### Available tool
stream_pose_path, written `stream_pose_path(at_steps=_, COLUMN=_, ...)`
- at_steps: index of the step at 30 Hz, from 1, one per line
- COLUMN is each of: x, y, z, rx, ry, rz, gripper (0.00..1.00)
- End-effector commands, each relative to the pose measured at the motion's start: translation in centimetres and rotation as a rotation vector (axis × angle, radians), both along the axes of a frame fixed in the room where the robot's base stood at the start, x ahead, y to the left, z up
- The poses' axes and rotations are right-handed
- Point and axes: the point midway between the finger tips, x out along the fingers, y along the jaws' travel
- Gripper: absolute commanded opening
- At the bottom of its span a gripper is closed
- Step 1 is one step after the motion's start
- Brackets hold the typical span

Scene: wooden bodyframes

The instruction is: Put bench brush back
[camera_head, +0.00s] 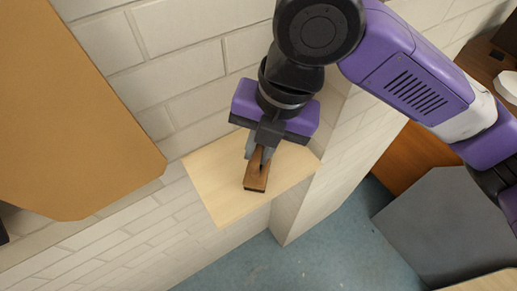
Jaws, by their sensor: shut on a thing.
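The bench brush (256,182) is a small brown wooden block with a dark lower edge. It shows over the light wooden shelf (213,193) on the white brick wall. My gripper (259,158) points down and is shut on the brush's upper part, with the fingers hiding some of it. The brush is on or just above the shelf surface; I cannot tell whether it touches. Its far end is hidden by the fingers.
A large tan board (75,120) fills the upper left, near the shelf's left side. A wall corner (297,205) is right of the shelf. A grey box-like surface (440,225) stands at the lower right. Blue floor (330,245) shows below.

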Motion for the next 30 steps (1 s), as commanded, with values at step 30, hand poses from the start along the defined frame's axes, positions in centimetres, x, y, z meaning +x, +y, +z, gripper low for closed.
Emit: stream_pose_path(at_steps=30, x=0.0, y=-0.4, z=0.7, rx=0.002, ry=-0.003, rz=0.002, gripper=0.36)
